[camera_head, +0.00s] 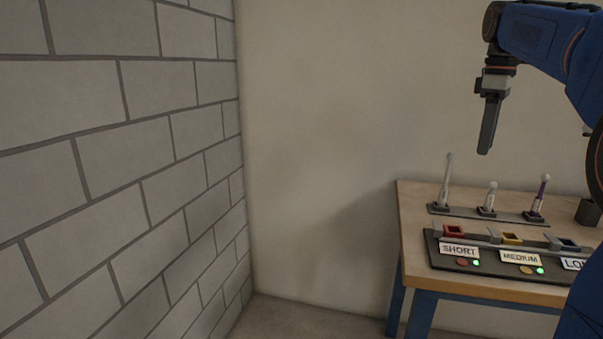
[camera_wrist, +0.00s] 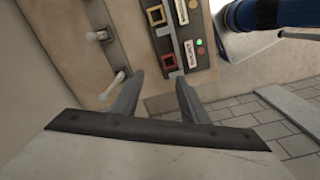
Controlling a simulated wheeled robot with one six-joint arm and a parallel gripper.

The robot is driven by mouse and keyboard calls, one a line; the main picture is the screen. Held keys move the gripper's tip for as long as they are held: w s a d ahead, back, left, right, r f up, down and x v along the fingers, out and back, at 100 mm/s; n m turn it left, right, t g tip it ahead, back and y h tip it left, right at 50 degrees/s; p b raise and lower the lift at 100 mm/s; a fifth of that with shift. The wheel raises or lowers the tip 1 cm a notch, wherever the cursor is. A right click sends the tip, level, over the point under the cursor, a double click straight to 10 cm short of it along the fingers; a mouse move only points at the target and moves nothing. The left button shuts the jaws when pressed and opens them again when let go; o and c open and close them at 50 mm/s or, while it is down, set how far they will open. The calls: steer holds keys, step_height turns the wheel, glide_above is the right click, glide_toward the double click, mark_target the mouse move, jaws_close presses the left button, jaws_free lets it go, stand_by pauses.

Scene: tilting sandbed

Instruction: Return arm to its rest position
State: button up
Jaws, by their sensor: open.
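My gripper (camera_head: 487,150) hangs above the table's left side in the head view, fingers pointing down and clear of everything. In the wrist view its two fingers (camera_wrist: 161,85) are apart with nothing between them. My blue arm reaches in from the right edge of the head view.
A wooden table (camera_head: 415,215) with blue legs stands below. A rear rack (camera_head: 465,212) holds several upright sticks. A dark front panel (camera_head: 485,268) has coloured sockets labelled SHORT, MEDIUM and a partly hidden third label, with green lights. A grey block wall (camera_head: 110,150) stands at left.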

steer(key=s+a+f+m+t, duration=0.2)
steer(key=s+a+f+m, duration=0.2)
steer(key=s+a+f, duration=0.65)
steer(key=s+a+f+m+t, duration=0.2)
steer(key=s+a+f+m, duration=0.2)
steer(key=s+f, duration=1.4)
step_height(320, 180, down, 3)
steer(key=shift+s+f+m+t, duration=0.15)
steer(key=shift+s+m+t, duration=0.15)
steer(key=shift+m, duration=0.6)
steer(key=shift+a, duration=0.1)
